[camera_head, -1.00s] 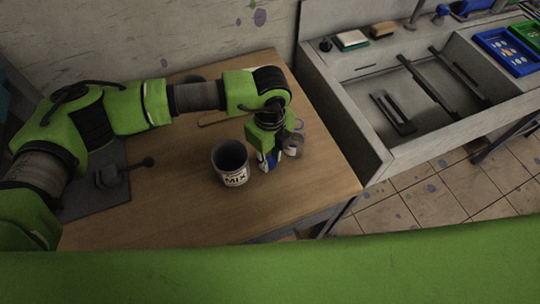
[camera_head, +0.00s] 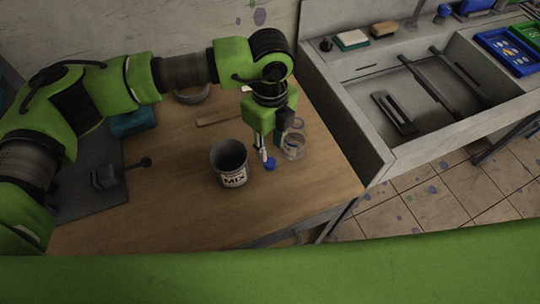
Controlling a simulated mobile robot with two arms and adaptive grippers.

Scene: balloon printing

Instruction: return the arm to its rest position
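My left arm comes in from the left, and my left gripper (camera_head: 270,151) points down over the wooden table. Its fingers look apart, with nothing visible between them. A small blue object (camera_head: 270,165) lies on the table just below the fingertips; it is too small to identify. A clear jar (camera_head: 293,147) stands just right of the gripper. A can marked MIX (camera_head: 231,164) stands upright and open to the left of the gripper. My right gripper is not in view.
A flat wooden stick (camera_head: 218,118) and a round grey item (camera_head: 192,96) lie toward the back of the table. A dark board (camera_head: 95,200) is at the left. A sink (camera_head: 425,100) adjoins on the right. The table's front area is clear.

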